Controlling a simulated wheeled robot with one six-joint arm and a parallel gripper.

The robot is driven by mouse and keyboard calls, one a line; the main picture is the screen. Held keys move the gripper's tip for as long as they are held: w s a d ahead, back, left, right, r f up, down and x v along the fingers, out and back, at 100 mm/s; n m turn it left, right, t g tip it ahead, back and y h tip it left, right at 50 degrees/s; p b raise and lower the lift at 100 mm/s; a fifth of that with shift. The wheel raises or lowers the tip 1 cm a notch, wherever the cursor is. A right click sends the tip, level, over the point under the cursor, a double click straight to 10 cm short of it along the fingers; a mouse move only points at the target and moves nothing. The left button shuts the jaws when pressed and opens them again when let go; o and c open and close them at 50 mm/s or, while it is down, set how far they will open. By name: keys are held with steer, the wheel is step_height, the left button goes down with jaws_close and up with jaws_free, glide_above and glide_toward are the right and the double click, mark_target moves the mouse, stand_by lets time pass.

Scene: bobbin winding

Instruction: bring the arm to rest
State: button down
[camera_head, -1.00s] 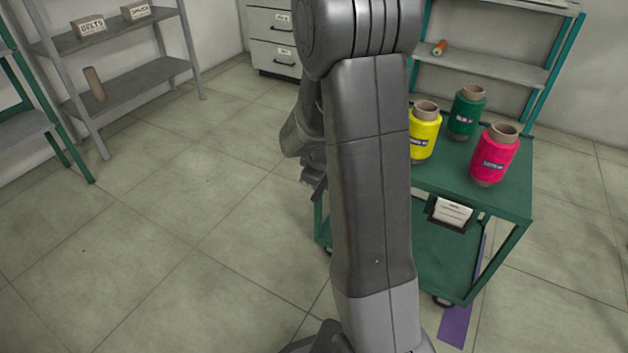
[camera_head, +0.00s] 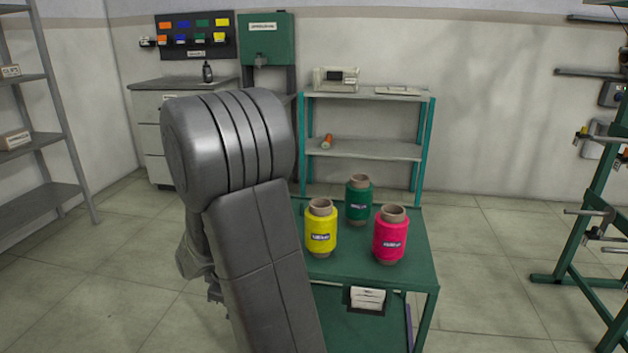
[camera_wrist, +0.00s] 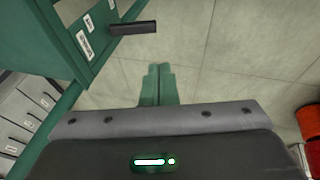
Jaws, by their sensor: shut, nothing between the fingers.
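My arm rises in front of the head camera at the left of centre and is folded at a large grey joint. My gripper (camera_wrist: 157,85) shows in the wrist view with its two green fingers together and nothing between them. It points over bare floor and touches nothing there. In the head view most of the wrist is hidden behind my arm, and the fingers cannot be made out.
A green cart (camera_head: 418,272) stands right of my arm, carrying yellow (camera_head: 321,230), green (camera_head: 358,201) and pink (camera_head: 390,238) bobbins. A teal-framed shelf (camera_head: 365,150) and grey drawers (camera_head: 150,130) stand behind. A green rack (camera_head: 590,240) is at right. Floor at left is clear.

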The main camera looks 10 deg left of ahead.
steer(key=shift+w+a+f+m+g+p, duration=0.15)
steer(key=shift+w+a+f+g, duration=0.3)
steer(key=shift+w+f, duration=0.8)
steer(key=shift+w+a+f+m+g+p, duration=0.2)
steer(key=shift+w+f+g, duration=0.5)
steer(key=shift+w+f, duration=0.55)
steer(key=shift+w+a+f+n+g+p, duration=0.1)
steer(key=shift+w+a+f+g, duration=0.4)
steer(key=shift+w+f, duration=0.75)
steer(key=shift+d, duration=0.1)
steer(key=shift+f, duration=0.1)
